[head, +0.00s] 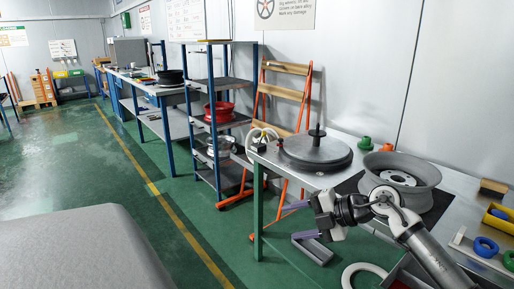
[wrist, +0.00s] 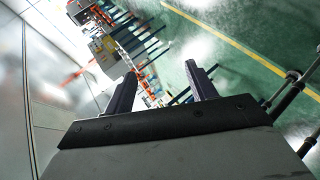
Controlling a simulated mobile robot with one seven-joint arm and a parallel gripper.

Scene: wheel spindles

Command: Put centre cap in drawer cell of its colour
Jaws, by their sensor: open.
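My gripper (head: 298,220) is open and empty in the head view, held out past the front of the workbench with its fingers pointing left. The wrist view shows the two dark fingers (wrist: 162,75) apart, with only floor and distant furniture beyond. Small round pieces that may be centre caps lie on the bench: a green one (head: 365,142) and an orange-red one (head: 387,148) at the back, a blue ring (head: 486,246) and a green one (head: 509,260) at the right. A grey tray or drawer with red inside (head: 397,283) is mostly hidden by my arm; its cells cannot be seen.
A grey wheel rim (head: 425,172) stands on a dark mat behind my arm. A round turntable with a spindle (head: 318,152) is on the bench's left end. A yellow bin (head: 498,223) stands at right. A grey frame (head: 313,249) is below my gripper.

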